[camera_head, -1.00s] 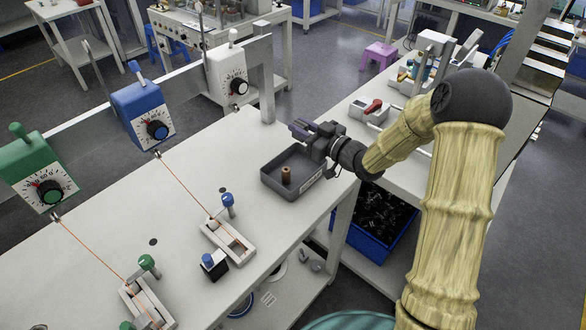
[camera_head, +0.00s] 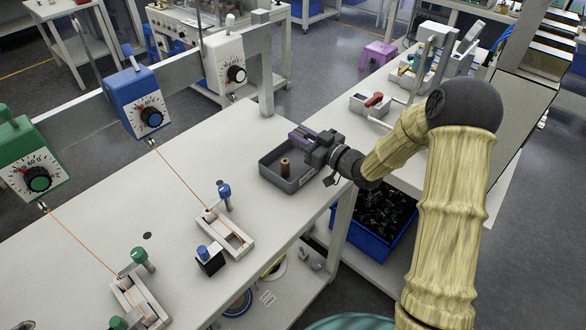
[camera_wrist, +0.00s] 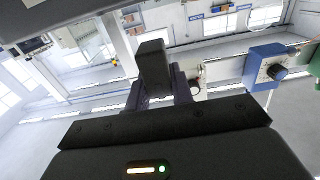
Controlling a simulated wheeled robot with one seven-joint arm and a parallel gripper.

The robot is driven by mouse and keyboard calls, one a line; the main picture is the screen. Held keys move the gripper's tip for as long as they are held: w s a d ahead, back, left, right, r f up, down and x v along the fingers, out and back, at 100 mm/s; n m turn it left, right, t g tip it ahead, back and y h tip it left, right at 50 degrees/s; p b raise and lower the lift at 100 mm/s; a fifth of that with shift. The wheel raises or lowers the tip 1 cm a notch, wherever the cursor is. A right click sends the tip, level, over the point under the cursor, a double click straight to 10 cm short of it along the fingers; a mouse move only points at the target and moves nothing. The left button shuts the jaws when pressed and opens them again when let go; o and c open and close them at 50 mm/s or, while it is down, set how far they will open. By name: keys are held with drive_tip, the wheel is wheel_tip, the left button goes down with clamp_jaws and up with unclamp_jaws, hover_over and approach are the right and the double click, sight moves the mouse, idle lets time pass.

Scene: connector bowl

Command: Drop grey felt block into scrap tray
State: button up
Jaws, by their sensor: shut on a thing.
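My gripper (camera_head: 303,139) is shut on the grey felt block, low over the far part of the scrap tray. In the wrist view, the dark grey block (camera_wrist: 153,62) stands up between the two fingers (camera_wrist: 160,92). In the head view the block cannot be clearly told from the dark jaws. The scrap tray (camera_head: 272,180) is a dark grey, shallow open box at the right edge of the white bench.
Blue (camera_head: 140,103), white (camera_head: 226,65) and green (camera_head: 30,163) dial boxes hang on a rail at the left. Orange wires run from the blue and green ones to clamp fixtures (camera_head: 226,236). A blue bin (camera_head: 365,243) of black parts sits below, right of the tray.

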drive_tip(key=o, duration=1)
drive_tip(key=shift+o, duration=0.2)
drive_tip(key=b+v, duration=0.2)
drive_tip(key=v, duration=1.5)
drive_tip(key=shift+s, duration=0.2)
drive_tip(key=shift+d, duration=0.1)
